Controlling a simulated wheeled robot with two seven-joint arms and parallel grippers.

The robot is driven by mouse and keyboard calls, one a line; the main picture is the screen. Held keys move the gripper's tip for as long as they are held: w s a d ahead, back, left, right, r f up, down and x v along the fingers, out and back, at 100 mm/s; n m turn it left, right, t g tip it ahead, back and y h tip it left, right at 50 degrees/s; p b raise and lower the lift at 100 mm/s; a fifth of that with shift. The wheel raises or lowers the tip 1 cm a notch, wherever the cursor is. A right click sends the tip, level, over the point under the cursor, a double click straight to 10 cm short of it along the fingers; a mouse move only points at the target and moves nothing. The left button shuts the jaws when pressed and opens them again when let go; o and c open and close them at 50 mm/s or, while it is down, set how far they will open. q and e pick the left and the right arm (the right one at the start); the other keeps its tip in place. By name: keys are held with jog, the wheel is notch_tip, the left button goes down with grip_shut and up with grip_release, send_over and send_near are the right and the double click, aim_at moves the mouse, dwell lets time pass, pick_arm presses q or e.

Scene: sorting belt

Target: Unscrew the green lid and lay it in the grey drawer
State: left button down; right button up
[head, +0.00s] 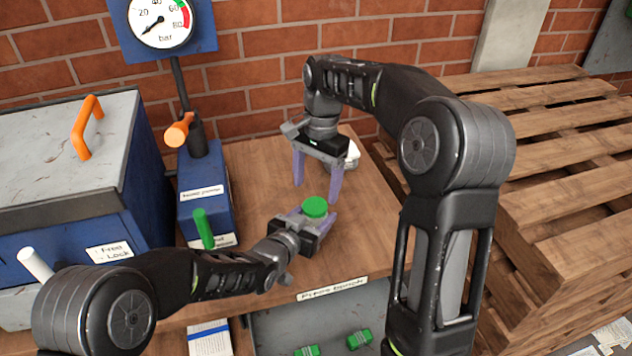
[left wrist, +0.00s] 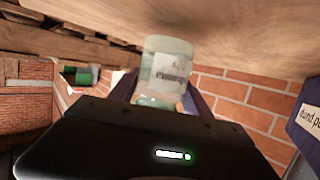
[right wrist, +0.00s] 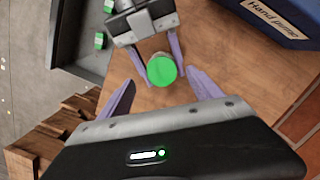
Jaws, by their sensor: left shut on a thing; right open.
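A clear jar with a pale label (left wrist: 165,70) is held between my left gripper's fingers in the left wrist view. Its round green lid (head: 315,207) is on top in the head view, and shows from above in the right wrist view (right wrist: 161,70). My left gripper (head: 318,218) is shut on the jar, below the lid. My right gripper (head: 317,190) is open and empty, its fingers pointing down just above and behind the lid, apart from it. The grey drawer (head: 275,325) is open below the bench front; it also shows in the right wrist view (right wrist: 70,50).
Several small green pieces (head: 360,340) lie in the drawer. A blue hand pump (head: 205,185) with a green handle and gauge stands left, beside a blue-grey cabinet (head: 70,150). A white object (head: 352,153) sits behind my right gripper. Pallets (head: 550,150) are stacked right.

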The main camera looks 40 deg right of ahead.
aim_at(314, 205)
jog(key=m, duration=0.7)
jog(key=shift+m+t, duration=0.4)
jog(key=shift+o, duration=0.4)
jog(key=shift+n+h, duration=0.3)
jog(key=shift+n, duration=0.6)
jog(key=w+a+r, duration=0.2)
jog(key=a+r, duration=0.1)
jog(key=shift+a+r, duration=0.1)
jog(key=shift+a, duration=0.2)
jog(key=d+r+n, duration=0.1)
jog(key=n, duration=0.1)
jog(key=s+d+r+n, duration=0.1)
jog(key=n, duration=0.1)
jog(key=s+d+r+n, duration=0.1)
jog(key=shift+r+n+h, duration=0.4)
jog(key=shift+f, duration=0.15)
